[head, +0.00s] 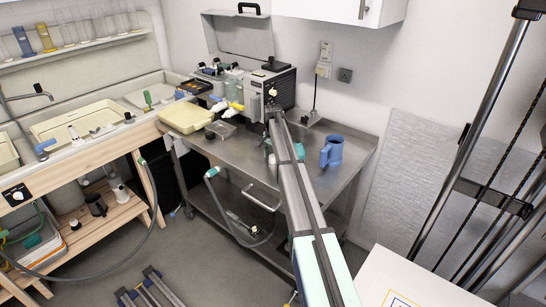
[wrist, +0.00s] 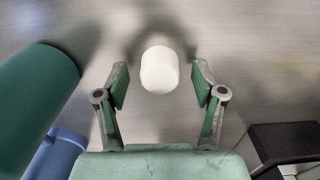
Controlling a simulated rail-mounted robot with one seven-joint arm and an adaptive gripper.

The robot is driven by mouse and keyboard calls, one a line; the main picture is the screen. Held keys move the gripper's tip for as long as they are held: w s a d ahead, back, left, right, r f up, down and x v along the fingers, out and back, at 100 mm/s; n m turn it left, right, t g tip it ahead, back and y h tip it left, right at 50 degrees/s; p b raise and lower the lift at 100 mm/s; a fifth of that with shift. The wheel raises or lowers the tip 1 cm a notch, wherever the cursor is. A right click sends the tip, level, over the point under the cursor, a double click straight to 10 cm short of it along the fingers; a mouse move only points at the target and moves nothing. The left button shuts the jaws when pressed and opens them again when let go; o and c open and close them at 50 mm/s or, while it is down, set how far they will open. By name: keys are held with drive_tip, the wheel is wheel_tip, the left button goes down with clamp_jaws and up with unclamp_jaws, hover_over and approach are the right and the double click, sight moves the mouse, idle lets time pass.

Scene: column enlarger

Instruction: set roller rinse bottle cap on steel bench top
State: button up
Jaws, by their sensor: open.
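A white rounded cap (wrist: 159,69) lies between the two fingers of my gripper (wrist: 160,80) in the wrist view. The fingers are open, with a clear gap on both sides of the cap. The cap appears to rest on the grey steel bench top (wrist: 230,35), with shadows around it. In the head view the steel bench top (head: 352,145) is at the centre right; my arm crosses it and hides much of its middle. I cannot make out the fingers or the cap there.
A large dark green cylinder (wrist: 35,105) stands close on the left in the wrist view. A blue mug (head: 332,152) stands right of my arm.

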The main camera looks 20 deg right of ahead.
drive_tip(key=shift+r, duration=0.25)
drive_tip(key=shift+r+p, duration=1.45)
drive_tip(key=shift+r, duration=2.3)
wheel_tip(320, 180, up, 12)
drive_tip(key=s+a+f+n, duration=0.3)
drive_tip(key=s+a+f, duration=0.2)
drive_tip(key=s+f, duration=0.55)
drive_tip(key=s+a+f+n, duration=0.3)
drive_tip(key=s+a+f, duration=0.3)
drive_tip(key=s+f, duration=0.45)
drive_tip(key=s+a+f+n, duration=0.2)
drive_tip(key=s+a+f, duration=0.45)
drive_tip(key=s, duration=0.65)
drive_tip(key=s+a+f+n, duration=0.1)
drive_tip(key=s+f+n, duration=0.35)
drive_tip(key=s, duration=1.05)
drive_tip(key=s+f+g+b, duration=0.2)
drive_tip(key=s+f+g, duration=0.1)
drive_tip(key=s+f, duration=0.8)
drive_tip(key=s+f+g+b, duration=0.2)
drive_tip(key=s+f+g, duration=0.1)
drive_tip(key=s+f, duration=0.9)
drive_tip(key=s+m, duration=0.1)
drive_tip(key=s, duration=0.4)
drive_tip(key=shift+a+f+g, duration=0.2)
drive_tip(key=shift+f+g, duration=0.1)
drive_tip(key=shift+g, duration=0.1)
